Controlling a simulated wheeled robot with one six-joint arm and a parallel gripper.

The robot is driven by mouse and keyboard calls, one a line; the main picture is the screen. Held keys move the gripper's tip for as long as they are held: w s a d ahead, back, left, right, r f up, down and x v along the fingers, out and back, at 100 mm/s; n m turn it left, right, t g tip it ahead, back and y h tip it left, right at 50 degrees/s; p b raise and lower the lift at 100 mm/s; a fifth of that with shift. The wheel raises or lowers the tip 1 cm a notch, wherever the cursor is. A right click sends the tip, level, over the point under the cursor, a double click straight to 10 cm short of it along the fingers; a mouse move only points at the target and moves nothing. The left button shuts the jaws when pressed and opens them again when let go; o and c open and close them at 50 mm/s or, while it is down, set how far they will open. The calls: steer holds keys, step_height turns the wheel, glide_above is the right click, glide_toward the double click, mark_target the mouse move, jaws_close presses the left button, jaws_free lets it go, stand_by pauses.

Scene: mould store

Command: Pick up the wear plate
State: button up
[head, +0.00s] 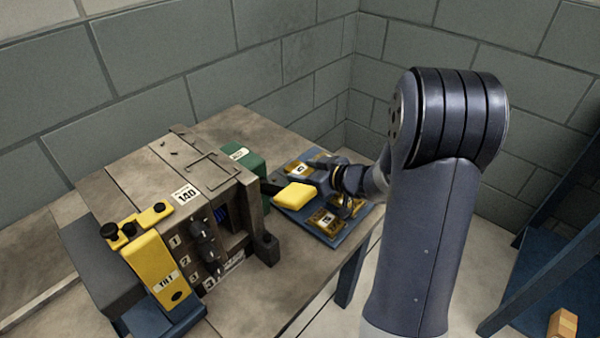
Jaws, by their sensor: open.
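Brass-coloured plates with number labels lie on a blue tray (327,239) at the right end of the table. One brass plate (301,169) is at the back of the tray and another brass plate (325,219) is at the front. I cannot tell which is the wear plate. My gripper (342,205) is over the tray's right part, close to the front plate. It is open, but its fingertips are small and partly hidden. A yellow block (294,196) shows beside my gripper, over the tray's left part; I cannot tell what it belongs to.
A grey mould block (184,181) marked 140, with knobs and a yellow TILT piece (158,270), fills the table's left and middle. A green box (243,159) stands behind it, near the tray. Block walls are close behind. A blue rack (562,290) stands at right.

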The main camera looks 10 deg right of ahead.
steer(key=shift+r, duration=0.1)
steer(key=c, duration=1.2)
